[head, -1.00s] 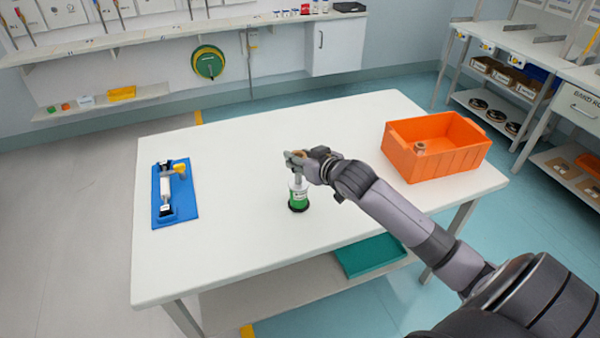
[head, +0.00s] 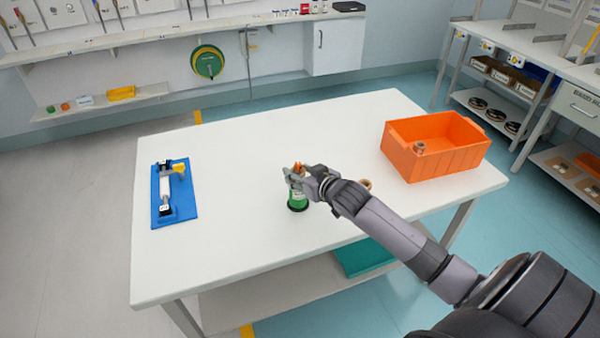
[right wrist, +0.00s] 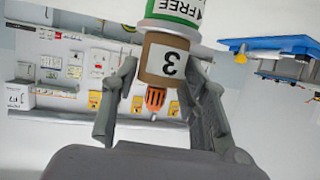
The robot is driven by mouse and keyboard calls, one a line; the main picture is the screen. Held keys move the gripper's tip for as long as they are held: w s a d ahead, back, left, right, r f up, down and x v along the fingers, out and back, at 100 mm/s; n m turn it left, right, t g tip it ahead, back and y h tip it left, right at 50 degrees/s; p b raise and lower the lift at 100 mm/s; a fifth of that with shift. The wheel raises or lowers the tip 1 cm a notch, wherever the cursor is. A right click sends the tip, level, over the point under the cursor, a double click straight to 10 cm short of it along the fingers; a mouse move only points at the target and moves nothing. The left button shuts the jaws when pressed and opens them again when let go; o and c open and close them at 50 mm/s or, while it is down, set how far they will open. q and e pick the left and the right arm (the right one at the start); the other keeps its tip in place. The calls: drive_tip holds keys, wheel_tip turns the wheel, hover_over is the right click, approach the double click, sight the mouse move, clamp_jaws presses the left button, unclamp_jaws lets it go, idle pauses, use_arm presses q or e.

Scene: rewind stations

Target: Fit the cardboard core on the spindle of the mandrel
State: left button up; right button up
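The mandrel (head: 298,203) stands upright on the white table, with a green and white body and black foot. In the right wrist view, the mandrel (right wrist: 174,12) is upside down. The brown cardboard core (right wrist: 160,62), with a "3" label, is around its spindle. The spindle's orange tip (right wrist: 155,99) sticks out past the core's free end. The core's other end meets the white collar with no visible gap. My left gripper is out of view.
Another cardboard core (head: 365,185) lies on the table behind my right arm. The orange bin (head: 448,162) at the right holds a core (head: 418,148). A blue stand (head: 184,205) with a white roller lies at the left.

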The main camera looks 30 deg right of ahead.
drive_tip(key=shift+o, duration=1.3)
drive_tip(key=shift+r, duration=0.15)
drive_tip(key=v, duration=1.2)
drive_tip(key=shift+a, duration=0.1)
